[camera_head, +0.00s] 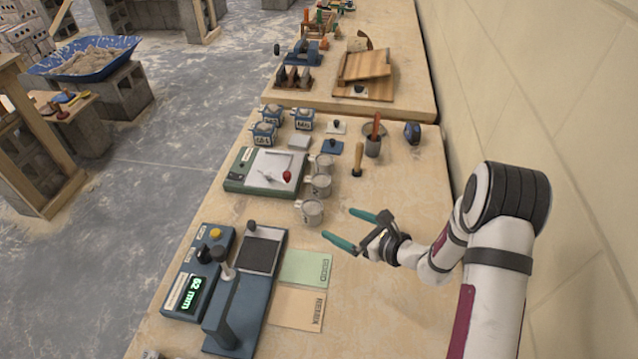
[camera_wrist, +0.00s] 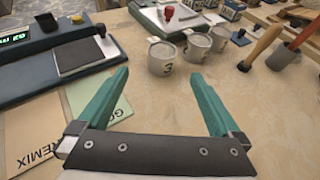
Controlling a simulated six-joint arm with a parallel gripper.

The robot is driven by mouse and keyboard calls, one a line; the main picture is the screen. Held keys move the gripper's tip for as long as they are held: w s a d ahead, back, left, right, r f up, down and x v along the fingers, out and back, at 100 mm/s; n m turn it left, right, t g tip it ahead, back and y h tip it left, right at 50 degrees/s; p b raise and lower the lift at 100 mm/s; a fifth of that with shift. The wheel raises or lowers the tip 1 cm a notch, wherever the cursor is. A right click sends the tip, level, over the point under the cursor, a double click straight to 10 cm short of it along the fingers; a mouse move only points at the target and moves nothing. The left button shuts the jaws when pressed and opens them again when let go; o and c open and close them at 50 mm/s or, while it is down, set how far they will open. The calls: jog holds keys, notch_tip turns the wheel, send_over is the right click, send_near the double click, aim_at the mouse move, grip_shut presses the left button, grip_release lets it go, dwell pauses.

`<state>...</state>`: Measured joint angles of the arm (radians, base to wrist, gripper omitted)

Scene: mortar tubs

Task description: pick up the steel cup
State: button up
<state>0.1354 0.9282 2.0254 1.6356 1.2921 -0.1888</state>
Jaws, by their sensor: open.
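Three grey metal cups stand in a row on the wooden table. The nearest cup (camera_head: 309,212) is marked 3 in the wrist view (camera_wrist: 161,60). The middle cup (camera_head: 318,186) and far cup (camera_head: 322,165) also show in the wrist view, the middle one (camera_wrist: 197,47) and the far one (camera_wrist: 221,38). My gripper (camera_head: 338,225), with green fingers, is open and empty to the right of the nearest cup and apart from it. In the wrist view my gripper (camera_wrist: 160,76) has the nearest cup beyond the gap between its fingertips.
A blue device with a "62 mm" display (camera_head: 190,290) stands at left. A green card (camera_head: 305,267) and a beige card (camera_head: 297,308) lie near the gripper. A white-topped board (camera_head: 268,172) lies left of the cups. A tool holder (camera_head: 373,148) and wooden-handled tool (camera_head: 357,160) stand behind.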

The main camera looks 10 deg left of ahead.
aim_at(305, 205)
jog(key=x, duration=1.6)
jog(key=shift+w+d+f, duration=0.1)
jog(key=shift+d+f, duration=0.05)
grip_shut()
